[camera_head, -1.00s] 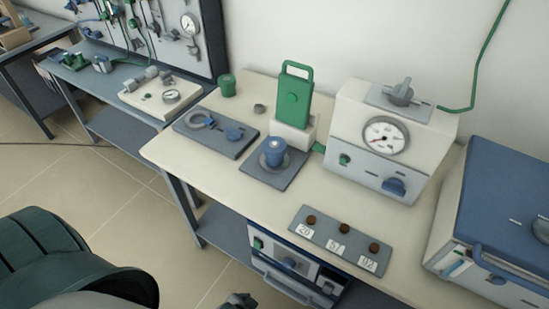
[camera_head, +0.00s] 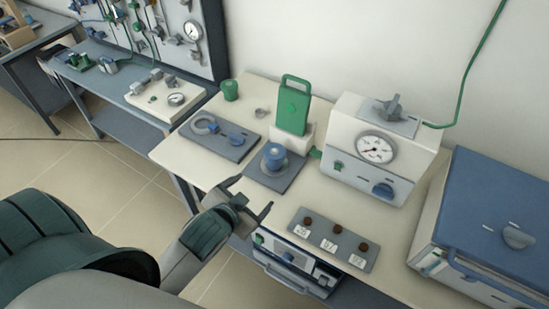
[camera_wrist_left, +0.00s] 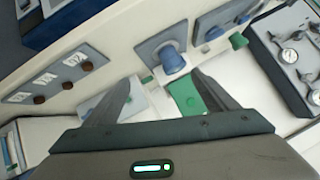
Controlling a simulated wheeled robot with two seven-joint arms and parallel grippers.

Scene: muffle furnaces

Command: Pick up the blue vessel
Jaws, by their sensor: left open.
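The blue vessel (camera_head: 274,156) is a small cylinder with a knob-like top. It stands upright on a dark grey square plate (camera_head: 291,182) near the middle of the cream bench. My left gripper (camera_head: 253,201) is open and empty at the bench's front edge, in front of the vessel and a little to its left. In the left wrist view the vessel (camera_wrist_left: 172,61) shows beyond the fingers, above the gap between the open fingertips (camera_wrist_left: 160,84). The gripper is apart from it. My right gripper does not show.
A green-handled block (camera_head: 293,108) and a gauge box (camera_head: 372,150) stand behind the vessel. A grey tray with a ring (camera_head: 222,136) lies to its left. A plate with several brown samples (camera_head: 333,240) lies at the front right. A blue-topped furnace (camera_head: 490,215) stands far right.

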